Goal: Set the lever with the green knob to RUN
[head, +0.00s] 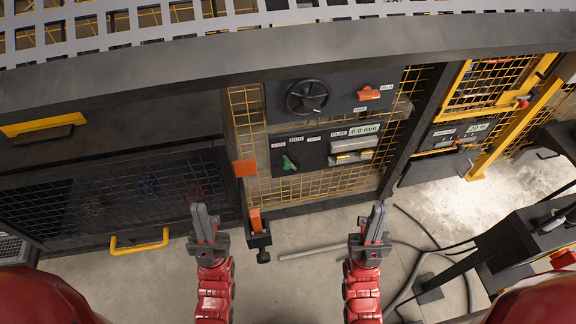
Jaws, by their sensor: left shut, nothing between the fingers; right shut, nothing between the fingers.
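The lever with the green knob (288,162) is on the dark lower control panel (310,160) at the middle of the head view. The label text is too small to read surely, so I cannot tell which one says RUN. My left gripper (200,213) is shut and empty, below and left of the lever, apart from it. My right gripper (377,213) is shut and empty, below and right of the panel, touching nothing.
A black handwheel (307,97) and a red-orange handle (369,92) are on the upper panel. A display reading 6.0 min (365,129) is right of the lever. An orange-topped post (257,225) stands between my grippers. Yellow mesh surrounds the panels. Pipes and cables lie on the floor.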

